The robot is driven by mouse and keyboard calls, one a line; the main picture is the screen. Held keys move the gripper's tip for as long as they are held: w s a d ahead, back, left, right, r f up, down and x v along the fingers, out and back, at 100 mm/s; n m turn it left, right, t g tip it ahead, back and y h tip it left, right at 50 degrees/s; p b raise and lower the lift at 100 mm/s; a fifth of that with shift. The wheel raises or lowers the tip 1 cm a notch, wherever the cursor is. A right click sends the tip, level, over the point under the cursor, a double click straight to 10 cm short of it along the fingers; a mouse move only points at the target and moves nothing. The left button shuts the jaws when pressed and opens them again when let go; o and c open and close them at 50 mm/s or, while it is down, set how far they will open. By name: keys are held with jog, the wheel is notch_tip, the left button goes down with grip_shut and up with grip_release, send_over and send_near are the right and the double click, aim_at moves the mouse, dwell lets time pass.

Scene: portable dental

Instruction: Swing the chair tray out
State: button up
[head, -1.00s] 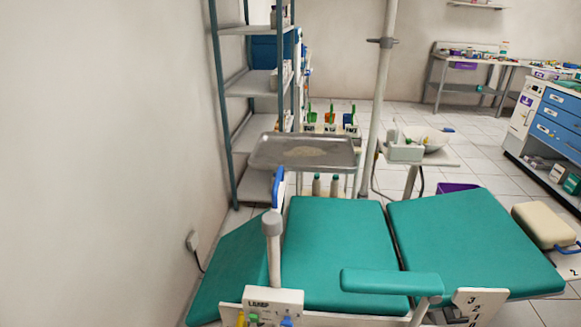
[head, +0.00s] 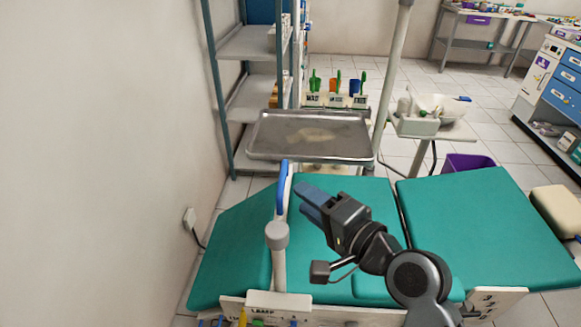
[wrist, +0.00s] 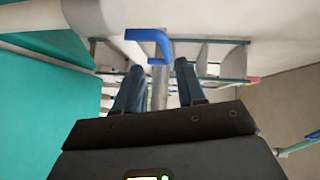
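The chair tray (head: 270,151) is a grey metal tray with a raised rim, level above the far side of the green dental chair (head: 455,220). A blue handle (head: 282,187) stands near its front left corner, by a white post with a grey cap (head: 278,237). My gripper (head: 308,196) is over the chair, just right of the handle in the head view. In the wrist view its two dark blue fingers (wrist: 158,86) are apart and empty. There the blue handle (wrist: 153,37) lies beyond the fingertips, with no clear contact.
A metal shelf unit (head: 243,100) and the wall (head: 95,160) are left of the tray. A pole (head: 388,75) and a basin unit (head: 420,127) stand to its right. A white panel (head: 265,301) is at the chair's near side. Open tiled floor lies behind.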

aim_at(281, 177)
jog(key=x, duration=0.5)
jog(key=r+x, duration=0.1)
jog(key=x, duration=0.2)
jog(key=shift+w+a+f+p, duration=0.1)
jog(key=shift+w+a+p, duration=0.1)
jog(key=shift+p, duration=0.15)
grip_shut()
